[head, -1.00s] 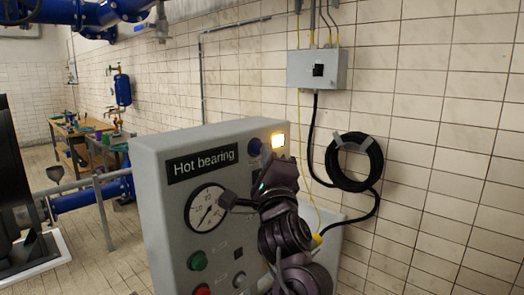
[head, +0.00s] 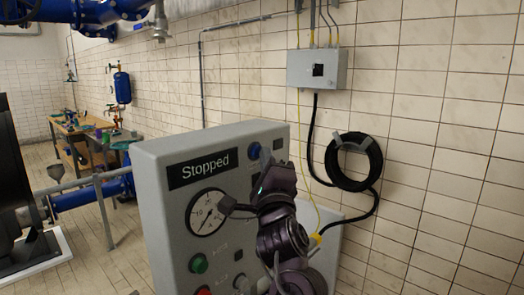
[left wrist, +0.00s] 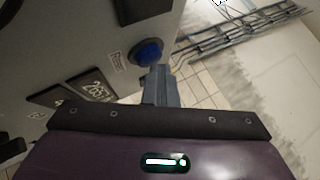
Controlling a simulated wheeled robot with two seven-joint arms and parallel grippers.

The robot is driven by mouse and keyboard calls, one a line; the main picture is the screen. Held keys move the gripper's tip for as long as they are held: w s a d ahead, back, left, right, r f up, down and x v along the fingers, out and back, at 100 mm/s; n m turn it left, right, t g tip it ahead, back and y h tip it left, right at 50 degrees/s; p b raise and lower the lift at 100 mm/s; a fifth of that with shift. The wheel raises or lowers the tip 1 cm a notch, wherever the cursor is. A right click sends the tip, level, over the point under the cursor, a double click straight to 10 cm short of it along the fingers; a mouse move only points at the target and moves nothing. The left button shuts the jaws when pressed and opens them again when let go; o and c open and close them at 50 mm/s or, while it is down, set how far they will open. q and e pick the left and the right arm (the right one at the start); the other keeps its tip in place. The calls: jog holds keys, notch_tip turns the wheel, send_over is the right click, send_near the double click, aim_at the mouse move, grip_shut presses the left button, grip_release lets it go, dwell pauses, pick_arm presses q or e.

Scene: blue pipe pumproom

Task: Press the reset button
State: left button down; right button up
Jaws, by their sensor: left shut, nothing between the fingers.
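The grey control panel (head: 165,235) stands in the middle of the head view, its display (head: 203,169) reading "Stopped". A round blue button (head: 254,151) is at its upper right. The button (left wrist: 148,52) also shows in the left wrist view, with a small label (left wrist: 117,62) beside it that is hard to read but looks like "Reset". My left gripper (head: 266,172) is in front of the panel, just below and right of the button. In the left wrist view its shut, empty fingers (left wrist: 160,72) end close to the button's lower edge. I cannot tell whether they touch it. My right gripper is not in view.
The panel also carries an unlit lamp (head: 278,143), a round gauge (head: 207,213), a green button (head: 198,263) and a red button (head: 203,291). A coiled black hose (head: 341,182) and a switch box (head: 316,70) hang on the tiled wall. A workbench (head: 90,145) stands far left.

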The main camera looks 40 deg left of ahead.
pick_arm(q)
jog(key=d+p, duration=0.4)
jog(key=d, duration=0.2)
jog(key=shift+s, duration=0.25)
dwell(0.3)
dwell(0.6)
